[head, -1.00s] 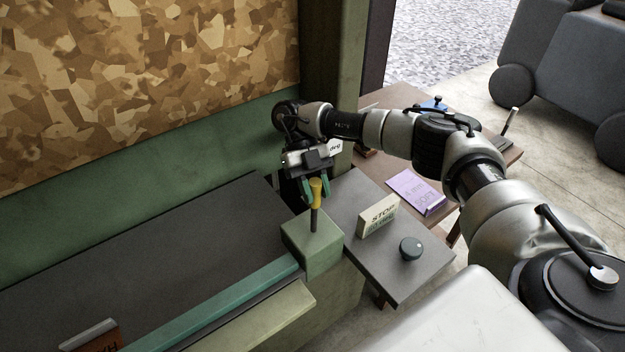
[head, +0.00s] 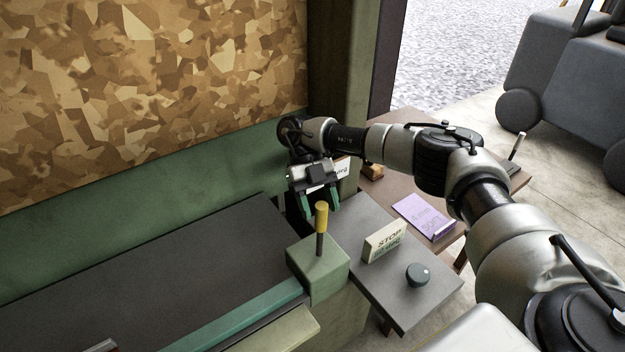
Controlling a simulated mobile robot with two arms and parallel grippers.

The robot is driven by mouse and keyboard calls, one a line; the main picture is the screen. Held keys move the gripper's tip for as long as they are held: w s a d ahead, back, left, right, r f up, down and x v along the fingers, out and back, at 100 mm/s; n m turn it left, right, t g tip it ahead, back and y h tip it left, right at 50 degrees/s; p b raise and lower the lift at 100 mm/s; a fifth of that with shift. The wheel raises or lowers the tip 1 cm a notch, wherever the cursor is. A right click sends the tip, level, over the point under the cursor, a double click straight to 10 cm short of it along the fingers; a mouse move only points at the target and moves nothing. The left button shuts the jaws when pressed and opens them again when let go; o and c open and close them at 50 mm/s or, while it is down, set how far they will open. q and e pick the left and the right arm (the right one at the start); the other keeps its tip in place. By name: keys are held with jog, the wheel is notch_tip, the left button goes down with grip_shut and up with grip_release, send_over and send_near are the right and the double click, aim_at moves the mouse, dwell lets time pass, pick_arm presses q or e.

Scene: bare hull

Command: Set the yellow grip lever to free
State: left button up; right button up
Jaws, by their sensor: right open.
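The yellow grip lever (head: 321,216) stands nearly upright on a dark rod from the top of a green box (head: 318,272) at the corner of the bench. My right gripper (head: 322,210) hangs just behind the lever with its green-tipped fingers pointing down. Its fingers are apart, and the yellow grip shows in front of them. I cannot tell whether the fingers touch the grip. My left gripper is not in view.
A grey side shelf right of the box holds a STOP sign block (head: 384,241) and a dark round knob (head: 418,274). A brown table behind carries a purple notepad (head: 424,215). The dark bench top (head: 150,275) at left is largely clear.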

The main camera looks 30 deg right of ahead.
jog(key=v, duration=0.9)
jog(key=shift+p, duration=0.4)
jog(key=shift+d+f, duration=0.1)
